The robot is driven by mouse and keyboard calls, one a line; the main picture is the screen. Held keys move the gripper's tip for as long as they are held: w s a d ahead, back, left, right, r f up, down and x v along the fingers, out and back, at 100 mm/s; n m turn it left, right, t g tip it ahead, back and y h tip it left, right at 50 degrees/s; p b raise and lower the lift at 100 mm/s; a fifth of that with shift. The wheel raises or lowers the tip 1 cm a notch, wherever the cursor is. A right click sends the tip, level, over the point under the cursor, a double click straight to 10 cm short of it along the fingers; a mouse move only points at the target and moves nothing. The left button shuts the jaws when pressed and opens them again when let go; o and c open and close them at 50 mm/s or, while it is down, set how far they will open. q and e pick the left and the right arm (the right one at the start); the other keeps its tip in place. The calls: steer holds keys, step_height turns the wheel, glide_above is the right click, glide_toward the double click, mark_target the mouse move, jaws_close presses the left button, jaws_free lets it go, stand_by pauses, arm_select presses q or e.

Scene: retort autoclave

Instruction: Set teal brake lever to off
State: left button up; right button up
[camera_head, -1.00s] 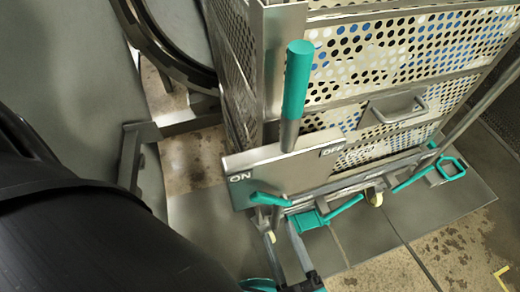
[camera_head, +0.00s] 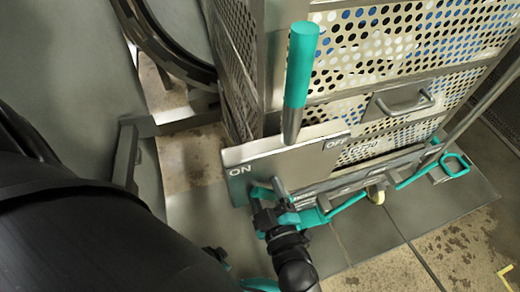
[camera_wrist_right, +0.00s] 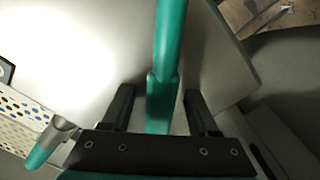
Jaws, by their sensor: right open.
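A lever with a teal grip (camera_head: 301,65) and a grey shaft stands up at a grey plate (camera_head: 275,162) marked ON at left and OFF at right. Its shaft meets the plate between the two labels. My right gripper (camera_head: 268,204) is low at the plate's front edge, beside a smaller teal bar (camera_head: 262,193). In the right wrist view, my right gripper (camera_wrist_right: 158,105) is open. A teal bar (camera_wrist_right: 168,50) lies between its fingers, with gaps on both sides. I cannot tell which teal part this is. My left gripper is out of view.
A perforated metal basket (camera_head: 405,50) stands behind the plate. A teal linkage (camera_head: 455,163) runs along the basket's lower edge at right. A teal-tipped grey rod (camera_wrist_right: 48,140) lies left of the fingers in the right wrist view. Stained floor (camera_head: 450,245) shows at lower right.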

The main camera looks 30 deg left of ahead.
jaws_close()
stand_by(0.4)
stand_by(0.9)
